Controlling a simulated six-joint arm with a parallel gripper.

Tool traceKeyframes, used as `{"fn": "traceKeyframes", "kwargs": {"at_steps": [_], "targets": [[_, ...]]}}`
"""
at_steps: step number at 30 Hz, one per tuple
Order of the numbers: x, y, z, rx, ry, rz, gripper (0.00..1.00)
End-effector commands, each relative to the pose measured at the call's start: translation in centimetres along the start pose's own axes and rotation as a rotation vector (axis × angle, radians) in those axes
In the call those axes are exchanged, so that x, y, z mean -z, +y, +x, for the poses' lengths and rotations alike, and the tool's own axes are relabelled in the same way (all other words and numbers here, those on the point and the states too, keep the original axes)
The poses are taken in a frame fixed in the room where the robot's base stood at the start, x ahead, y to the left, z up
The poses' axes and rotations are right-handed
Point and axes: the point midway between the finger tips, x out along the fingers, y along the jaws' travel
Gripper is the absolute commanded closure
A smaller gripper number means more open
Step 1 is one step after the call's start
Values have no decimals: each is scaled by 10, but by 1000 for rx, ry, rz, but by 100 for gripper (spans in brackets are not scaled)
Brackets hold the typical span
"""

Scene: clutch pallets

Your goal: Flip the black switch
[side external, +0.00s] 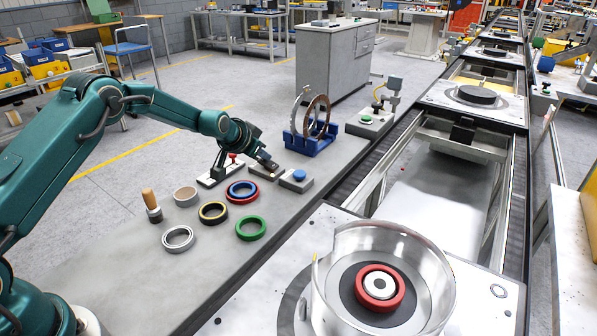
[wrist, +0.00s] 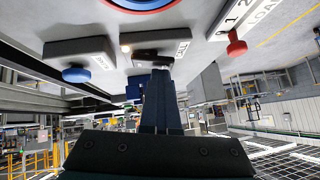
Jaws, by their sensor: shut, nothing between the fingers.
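The black switch (wrist: 150,53) is a dark bar on a grey box with a small lit lamp and a white label, seen in the wrist view. In the side view the grey switch box (side external: 257,173) sits on the bench between the red-knobbed lever and the blue-button box. My gripper (side external: 270,163) is shut and empty, pointing down over this box and hiding most of the switch. In the wrist view my gripper's fingertips (wrist: 157,74) are right at the switch; I cannot tell whether they touch it.
The blue-button box (side external: 297,180) is close on the right. The red-knobbed lever (side external: 233,158) is close on the left. Several rings, including a green ring (side external: 251,228), lie in front. A blue stand (side external: 310,140) with upright discs is behind. The conveyor (side external: 365,165) runs along the right.

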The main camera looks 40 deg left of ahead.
Motion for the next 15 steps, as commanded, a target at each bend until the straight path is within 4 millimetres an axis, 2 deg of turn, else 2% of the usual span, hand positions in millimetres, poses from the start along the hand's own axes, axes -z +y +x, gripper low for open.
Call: {"fn": "traceKeyframes", "kwargs": {"at_steps": [5, 15], "targets": [[-1, 10, -1, -4, -8, 4, 100], [0, 11, -2, 2, -6, 1, 100]]}}
